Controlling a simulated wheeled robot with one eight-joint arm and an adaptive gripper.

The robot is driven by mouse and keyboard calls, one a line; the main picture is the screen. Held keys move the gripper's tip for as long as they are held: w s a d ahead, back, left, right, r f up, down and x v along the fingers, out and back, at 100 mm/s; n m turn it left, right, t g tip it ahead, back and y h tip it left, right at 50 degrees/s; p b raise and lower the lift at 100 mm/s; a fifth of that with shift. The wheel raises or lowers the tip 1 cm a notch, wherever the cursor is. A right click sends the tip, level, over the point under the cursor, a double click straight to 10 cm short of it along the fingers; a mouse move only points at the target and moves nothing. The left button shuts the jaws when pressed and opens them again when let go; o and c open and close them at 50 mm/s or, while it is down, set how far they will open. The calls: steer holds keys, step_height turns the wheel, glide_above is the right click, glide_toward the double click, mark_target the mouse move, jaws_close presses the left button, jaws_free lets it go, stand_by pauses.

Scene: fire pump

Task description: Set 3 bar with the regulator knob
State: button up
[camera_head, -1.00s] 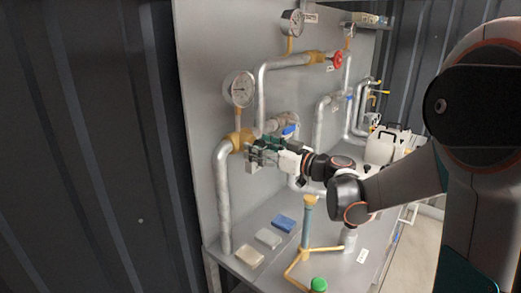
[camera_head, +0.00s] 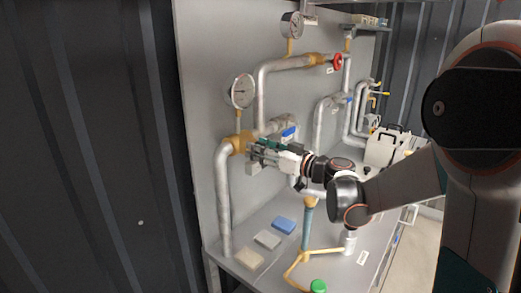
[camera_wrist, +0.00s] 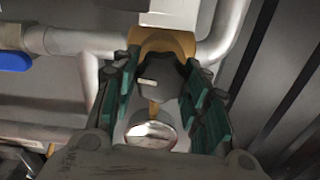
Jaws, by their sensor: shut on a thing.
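The regulator has a brass body (camera_head: 240,143) on the grey pipe, with a round pressure gauge (camera_head: 242,91) on a stem above it. The gauge's needle is too small to read. In the wrist view, the dark grey knob (camera_wrist: 158,82) with a small pale mark sits between my green-padded fingers, in front of the brass body (camera_wrist: 165,41). My gripper (camera_head: 257,151) is shut on this knob and hides it in the head view. A gauge (camera_wrist: 150,133) also shows between the fingers in the wrist view, its dial not legible.
A blue valve handle (camera_head: 289,132) is close behind my gripper; it also shows in the wrist view (camera_wrist: 15,62). A red handwheel (camera_head: 337,60) is higher on the panel. Below, the bench holds a blue block (camera_head: 284,226), paler blocks and a yellow-handled tool (camera_head: 297,266).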

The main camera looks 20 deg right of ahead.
steer(key=m, duration=0.8)
steer(key=shift+d+p, duration=0.1)
steer(key=shift+p, duration=0.2)
steer(key=m, duration=0.4)
steer(key=shift+w+f, duration=0.1)
steer(key=shift+f, duration=0.05)
steer(key=shift+m, duration=2.1)
steer(key=o, duration=1.1)
steer(key=shift+f, duration=0.1)
